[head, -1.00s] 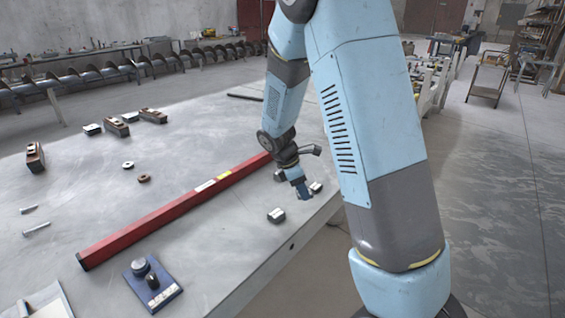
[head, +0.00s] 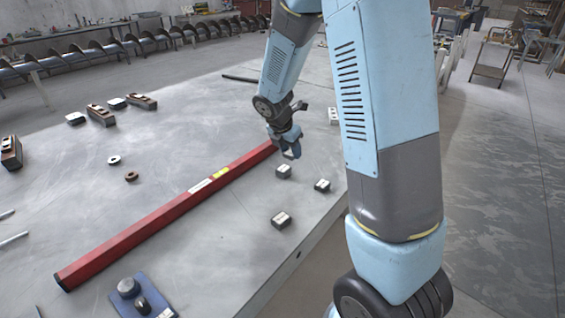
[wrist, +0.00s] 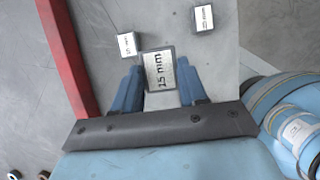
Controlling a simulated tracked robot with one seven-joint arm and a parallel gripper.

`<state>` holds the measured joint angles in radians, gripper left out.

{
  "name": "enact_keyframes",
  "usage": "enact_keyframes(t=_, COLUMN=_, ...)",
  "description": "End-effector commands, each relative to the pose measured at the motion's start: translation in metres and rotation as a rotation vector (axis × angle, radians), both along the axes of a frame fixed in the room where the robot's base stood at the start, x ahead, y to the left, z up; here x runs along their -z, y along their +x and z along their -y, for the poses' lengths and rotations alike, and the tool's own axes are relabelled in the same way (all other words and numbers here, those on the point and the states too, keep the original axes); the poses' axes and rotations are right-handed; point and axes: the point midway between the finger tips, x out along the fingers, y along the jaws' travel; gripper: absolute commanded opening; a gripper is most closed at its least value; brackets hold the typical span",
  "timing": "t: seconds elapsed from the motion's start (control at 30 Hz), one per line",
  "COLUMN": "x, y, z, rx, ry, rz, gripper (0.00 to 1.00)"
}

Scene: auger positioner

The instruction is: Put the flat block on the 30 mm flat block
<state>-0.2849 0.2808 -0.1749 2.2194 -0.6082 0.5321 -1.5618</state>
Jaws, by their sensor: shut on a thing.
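In the wrist view, my gripper (wrist: 158,88) is shut on a flat grey block (wrist: 158,66) with a white label that seems to read 15 mm or 25 mm. Two more labelled flat blocks lie beyond it, a left one (wrist: 127,45) and a right one (wrist: 204,18); their numbers are too small to read surely. In the head view, my gripper (head: 291,151) is above the table near the far end of the red beam.
The long red beam (head: 170,217) lies across the grey table, left of the blocks. A blue base with dark knobs (head: 140,297) stands at the front. Two rings (head: 131,176) and several brown-and-black blocks (head: 101,115) are left of the beam. The table's edge is close on the right.

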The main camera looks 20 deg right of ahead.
Motion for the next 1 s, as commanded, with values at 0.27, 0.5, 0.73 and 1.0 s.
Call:
enact_keyframes(t=0.27, x=0.029, y=0.043, z=-0.005, rx=-0.005, ry=-0.001, rz=-0.003, gripper=0.03)
enact_keyframes(t=0.5, x=0.058, y=0.068, z=-0.006, rx=-0.007, ry=-0.001, rz=-0.001, gripper=0.03)
enact_keyframes(t=0.73, x=0.068, y=0.077, z=-0.006, rx=-0.005, ry=0.000, rz=0.000, gripper=0.03)
enact_keyframes(t=1.0, x=0.094, y=0.082, z=-0.008, rx=-0.008, ry=-0.001, rz=-0.003, gripper=0.03)
